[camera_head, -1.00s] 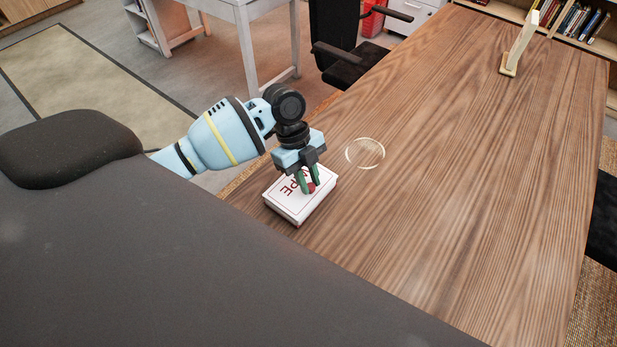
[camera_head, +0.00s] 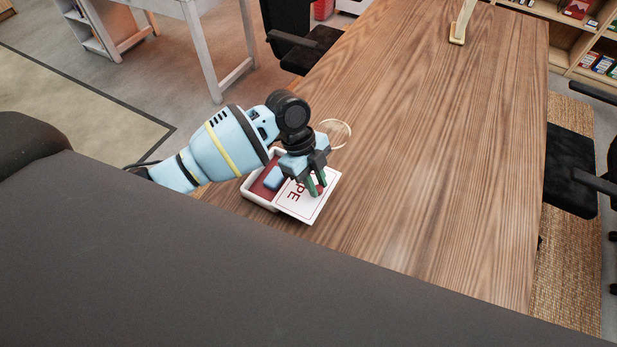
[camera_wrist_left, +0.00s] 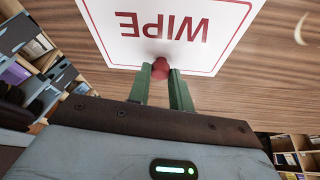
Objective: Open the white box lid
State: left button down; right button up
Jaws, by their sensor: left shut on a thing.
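The white box (camera_head: 253,191) sits on the wooden table near its front left edge. Its white lid (camera_head: 311,206), with red lettering and a red border, is shifted to the right, so the box's red inside shows at the left, with something light blue in it. My left gripper (camera_head: 317,189) is over the lid, its green fingers shut on the lid's red knob. In the left wrist view the fingers pinch the red knob (camera_wrist_left: 160,69) and the lid (camera_wrist_left: 170,32) reads "WIPE" upside down. My right gripper is not in view.
A pale ring (camera_head: 333,133) lies on the table (camera_head: 420,170) just behind my gripper. A cream stand (camera_head: 461,24) is at the table's far end. Black chairs stand at the left and right sides. The table right of the lid is clear.

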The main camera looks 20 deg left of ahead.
pick_arm(q)
jog(key=c, duration=1.3)
grip_release()
jog(key=shift+o, duration=0.2)
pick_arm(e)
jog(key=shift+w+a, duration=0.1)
pick_arm(q)
jog(key=v, duration=0.8)
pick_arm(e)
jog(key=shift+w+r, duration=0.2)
pick_arm(q)
jog(key=shift+d+f, duration=0.1)
